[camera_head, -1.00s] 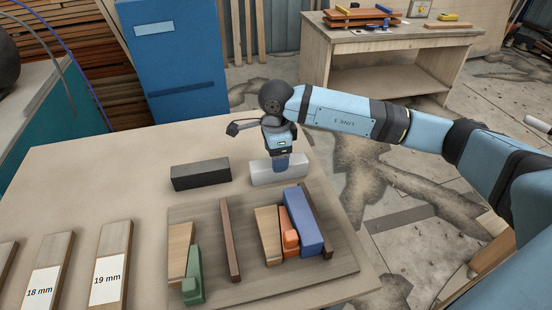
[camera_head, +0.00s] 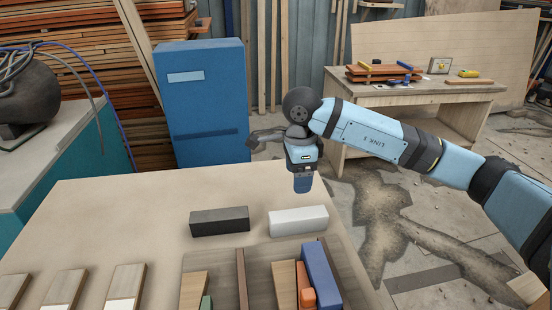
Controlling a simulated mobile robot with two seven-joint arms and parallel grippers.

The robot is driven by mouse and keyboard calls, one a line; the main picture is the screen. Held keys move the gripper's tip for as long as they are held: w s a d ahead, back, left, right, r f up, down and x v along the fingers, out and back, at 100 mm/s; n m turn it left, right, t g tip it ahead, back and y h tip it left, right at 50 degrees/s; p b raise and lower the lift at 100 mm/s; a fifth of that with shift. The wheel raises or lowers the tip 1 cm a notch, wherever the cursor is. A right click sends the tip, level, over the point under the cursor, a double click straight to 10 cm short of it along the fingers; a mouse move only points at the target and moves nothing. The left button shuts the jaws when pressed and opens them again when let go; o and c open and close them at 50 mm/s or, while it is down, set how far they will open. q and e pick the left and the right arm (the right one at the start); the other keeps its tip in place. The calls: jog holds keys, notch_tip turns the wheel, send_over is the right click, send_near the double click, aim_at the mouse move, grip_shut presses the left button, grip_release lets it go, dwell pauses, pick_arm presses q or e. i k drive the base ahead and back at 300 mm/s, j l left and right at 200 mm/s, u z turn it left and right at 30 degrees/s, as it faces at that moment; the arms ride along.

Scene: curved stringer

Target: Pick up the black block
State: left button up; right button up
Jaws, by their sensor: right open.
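The black block (camera_head: 219,222) lies on the beige table, left of a white block (camera_head: 298,221), with a small gap between them. My right gripper (camera_head: 303,184) hangs above and behind the white block, to the right of the black block, pointing down. It is open and holds nothing that I can see; its fingertips show small and nearly edge-on. The black block is fully in view and nothing touches it. My left gripper is not in view.
In front of the blocks lies a wooden board (camera_head: 351,283) with wooden strips, a blue block (camera_head: 320,272), an orange piece and a green piece. Labelled wooden planks (camera_head: 127,283) lie at the left front. The table (camera_head: 135,215) is clear left of the black block.

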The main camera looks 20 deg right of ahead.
aim_at(208, 223)
jog(key=k+j, duration=0.15)
jog(key=j, duration=0.25)
jog(key=k+j, duration=0.15)
jog(key=j, duration=0.25)
jog(key=k+j, duration=0.15)
jog(key=j, duration=0.2)
jog(key=k+j, duration=0.15)
jog(key=j, duration=0.25)
jog(key=k+j, duration=0.15)
jog(key=j, duration=0.25)
